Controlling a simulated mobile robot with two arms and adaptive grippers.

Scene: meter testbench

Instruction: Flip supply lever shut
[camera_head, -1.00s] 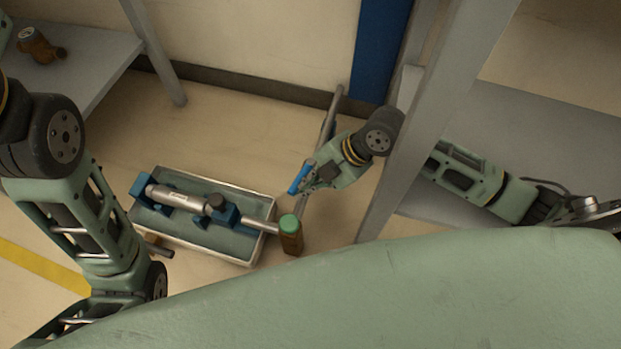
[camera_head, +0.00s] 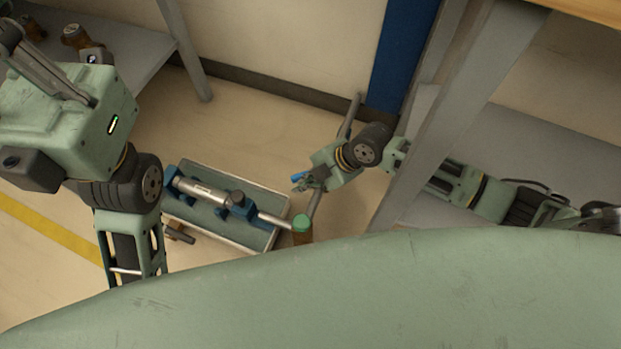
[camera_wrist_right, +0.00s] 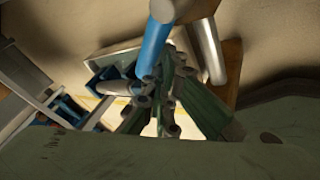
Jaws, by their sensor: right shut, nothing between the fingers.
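The supply lever has a blue handle (camera_head: 298,177) at the pipe beside the tray. In the right wrist view the blue lever (camera_wrist_right: 154,46) slants down from a grey metal round part towards my fingers. My right gripper (camera_head: 304,186) is shut and empty, close beside the lever. In the wrist view its fingertips (camera_wrist_right: 166,76) are near the lever's lower end; I cannot tell whether they touch. My left arm is at the left of the head view, with grey gripper linkage (camera_head: 48,62) at the upper left; its fingertips are not clear.
A tray (camera_head: 262,245) on the floor holds a silver meter (camera_head: 200,190) in blue supports. A brown fitting with a green top (camera_head: 302,224) stands at its right end. A grey post (camera_head: 440,120) stands close to my right arm. A grey shelf (camera_head: 130,55) is at upper left.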

